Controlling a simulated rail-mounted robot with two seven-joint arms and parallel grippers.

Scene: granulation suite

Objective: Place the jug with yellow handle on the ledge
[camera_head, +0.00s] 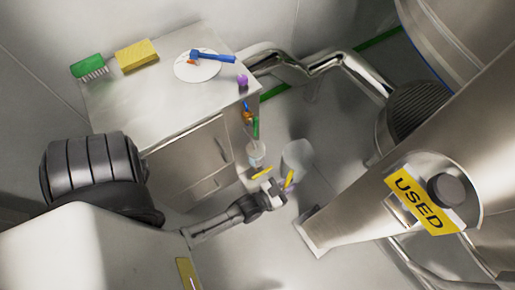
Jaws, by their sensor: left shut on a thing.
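A pale translucent jug (298,155) stands out beyond the cabinet's right side, with a yellow handle (290,178) on its near side. My left gripper (281,188) reaches in from the lower left and is shut on the jug's yellow handle. The fingers are small in the view and partly cover the handle's lower end. A second yellow piece (262,173) shows just left of the gripper, below a small clear vessel (256,153). I cannot clearly make out which surface is the ledge. My right gripper is not in view.
A steel cabinet (135,110) at the upper left bears a green brush (88,66), a yellow sponge (137,55), a white plate (187,72) with a blue-handled brush (213,57), and a purple ball (242,80). Large steel equipment with a "USED" sign (425,200) fills the right.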

